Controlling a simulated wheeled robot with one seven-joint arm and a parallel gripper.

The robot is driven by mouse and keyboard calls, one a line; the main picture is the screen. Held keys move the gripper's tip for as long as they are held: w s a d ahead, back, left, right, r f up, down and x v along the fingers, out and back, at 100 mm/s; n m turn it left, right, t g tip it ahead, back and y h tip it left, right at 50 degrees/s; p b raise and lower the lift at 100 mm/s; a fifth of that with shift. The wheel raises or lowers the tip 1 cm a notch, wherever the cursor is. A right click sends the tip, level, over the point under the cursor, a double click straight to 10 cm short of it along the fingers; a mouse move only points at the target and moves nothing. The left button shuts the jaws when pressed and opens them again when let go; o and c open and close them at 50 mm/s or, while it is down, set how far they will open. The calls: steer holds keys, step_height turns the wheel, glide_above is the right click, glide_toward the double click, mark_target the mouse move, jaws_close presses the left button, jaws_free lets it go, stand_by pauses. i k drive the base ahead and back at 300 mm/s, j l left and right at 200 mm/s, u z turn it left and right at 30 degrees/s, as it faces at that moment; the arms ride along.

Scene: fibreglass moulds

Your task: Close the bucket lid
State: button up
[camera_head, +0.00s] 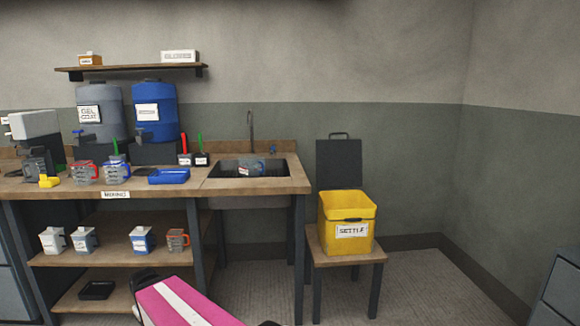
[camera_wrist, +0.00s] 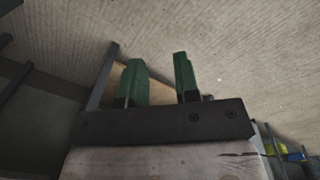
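The yellow bucket (camera_head: 347,212) stands on a small wooden stool right of the sink, with a white label reading "SETTLE". Its dark grey lid (camera_head: 338,162) stands upright behind the bucket's back rim, with a handle on its top edge, so the bucket is open. What is inside the bucket cannot be made out. My gripper (camera_wrist: 157,65) shows in the wrist view, with two green fingers apart and nothing between them. The gripper is not clearly visible in the head view. A small yellow patch at the lower right of the wrist view cannot be identified.
The stool (camera_head: 317,258) has clear floor around its front and right. Left of it is a workbench (camera_head: 257,186) with a sink, jugs, a blue tray (camera_head: 168,177) and two large drums. A dark cabinet (camera_head: 560,290) stands at the lower right.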

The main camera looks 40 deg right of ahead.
mark_target(339, 164)
steer(key=i+l+z, duration=0.15)
steer(key=i, duration=0.35)
steer(key=i+l+z, duration=0.15)
steer(key=i, duration=0.4)
steer(key=z, duration=1.8)
